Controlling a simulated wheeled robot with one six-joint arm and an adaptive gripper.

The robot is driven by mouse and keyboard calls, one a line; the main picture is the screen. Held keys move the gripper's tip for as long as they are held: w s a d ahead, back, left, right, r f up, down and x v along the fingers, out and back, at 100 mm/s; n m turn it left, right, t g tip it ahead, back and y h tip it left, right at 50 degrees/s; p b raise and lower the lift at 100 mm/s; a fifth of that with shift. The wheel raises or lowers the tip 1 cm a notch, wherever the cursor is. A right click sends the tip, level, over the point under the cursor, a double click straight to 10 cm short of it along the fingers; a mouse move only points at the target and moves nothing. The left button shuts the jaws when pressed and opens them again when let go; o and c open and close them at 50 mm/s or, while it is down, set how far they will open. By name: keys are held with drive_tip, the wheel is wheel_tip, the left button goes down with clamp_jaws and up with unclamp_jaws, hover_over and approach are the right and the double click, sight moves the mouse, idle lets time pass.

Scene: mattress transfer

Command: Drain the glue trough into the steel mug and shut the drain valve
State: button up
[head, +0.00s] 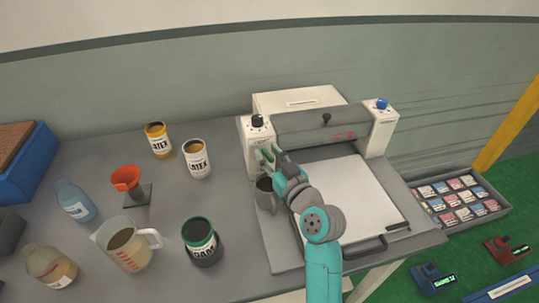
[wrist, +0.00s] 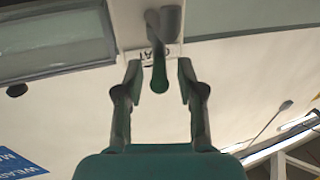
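The steel mug (head: 265,198) stands upright at the left end of the white glue machine (head: 255,130), just below my gripper; its inside looks dark. My gripper (head: 266,155) is at the machine's left end. In the wrist view my gripper (wrist: 160,88) is open, with one finger on each side of a grey lever with a dark green end (wrist: 158,68), which looks like the drain valve handle. The fingers show gaps to it on both sides. The trough's inside and any glue flow are hidden.
Left on the grey table stand two latex cans (head: 196,160) (head: 158,141), a dark green can (head: 202,245), a measuring jug (head: 124,245), an orange funnel (head: 127,178) and bottles (head: 74,202). A white sheet (head: 352,195) lies on the machine bed. A sample tray (head: 460,200) is at right.

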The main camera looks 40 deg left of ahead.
clamp_jaws()
drive_tip(key=shift+w+d+n+g, duration=0.1)
drive_tip(key=shift+n+g, duration=0.2)
drive_tip(key=shift+g, duration=0.1)
drive_tip(key=shift+w+a+n+g+h, duration=0.1)
drive_tip(key=shift+w+n+g+h, duration=0.35)
drive_tip(key=shift+n+g, duration=2.05)
drive_tip(key=shift+w+a+n+g+h, duration=0.1)
drive_tip(key=shift+w+n+g+h, duration=0.35)
drive_tip(key=shift+n+g, duration=2.05)
drive_tip(key=shift+w+a+n+g+h, duration=0.15)
drive_tip(key=shift+w+n+g, duration=0.65)
drive_tip(key=shift+g, duration=3.1)
drive_tip(key=shift+s+n+g+h, duration=0.2)
drive_tip(key=shift+n+g+h, duration=0.4)
drive_tip(key=shift+n, duration=0.1)
unclamp_jaws()
